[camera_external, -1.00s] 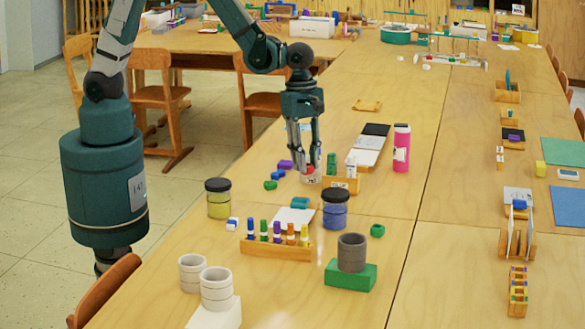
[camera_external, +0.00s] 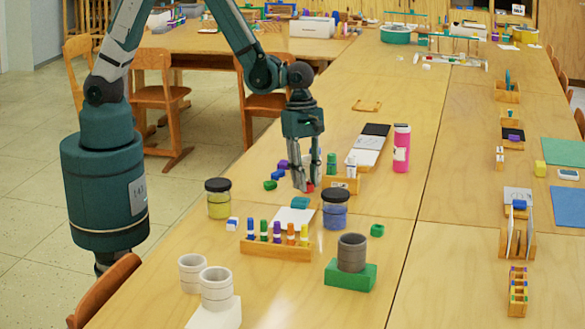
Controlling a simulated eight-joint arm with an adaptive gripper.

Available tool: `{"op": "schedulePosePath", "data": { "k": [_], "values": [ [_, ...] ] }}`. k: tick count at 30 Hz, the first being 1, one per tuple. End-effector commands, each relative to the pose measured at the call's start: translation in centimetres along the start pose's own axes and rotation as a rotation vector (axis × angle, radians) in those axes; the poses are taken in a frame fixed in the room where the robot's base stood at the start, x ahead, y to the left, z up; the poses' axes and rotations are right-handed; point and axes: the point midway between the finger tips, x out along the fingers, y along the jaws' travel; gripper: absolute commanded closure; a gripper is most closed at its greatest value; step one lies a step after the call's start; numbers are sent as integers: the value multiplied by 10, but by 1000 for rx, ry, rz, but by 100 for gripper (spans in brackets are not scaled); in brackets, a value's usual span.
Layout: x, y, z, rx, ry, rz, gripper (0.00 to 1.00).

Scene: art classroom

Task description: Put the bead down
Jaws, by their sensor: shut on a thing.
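The red bead (camera_external: 310,187) is between the fingertips of my gripper (camera_external: 304,187), which is shut on it. The bead is low over the wooden table; I cannot tell whether it touches the top. The fingers point down and partly cover the bead. Other small bead-like pieces lie just to the left: a purple one (camera_external: 283,164), a blue one (camera_external: 278,174) and a green one (camera_external: 270,185).
A pen rack (camera_external: 276,250), a yellow jar (camera_external: 218,200) and a blue jar (camera_external: 335,212) stand in front. A small wooden holder (camera_external: 345,185) is close on the right, with a pink bottle (camera_external: 401,150) beyond.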

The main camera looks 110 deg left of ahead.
Motion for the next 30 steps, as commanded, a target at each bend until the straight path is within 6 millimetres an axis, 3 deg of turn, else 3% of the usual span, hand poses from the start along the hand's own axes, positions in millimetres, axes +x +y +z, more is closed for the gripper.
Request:
{"op": "schedulePosePath", "data": {
  "k": [5,20,21,24,30],
  "values": [
    [14,0,-2,0,0,0,84],
    [19,0,-3,0,0,0,84],
    [19,0,-3,0,0,0,75],
    [18,0,-3,0,0,0,64],
    [18,0,-3,0,0,0,64]
  ]
}}
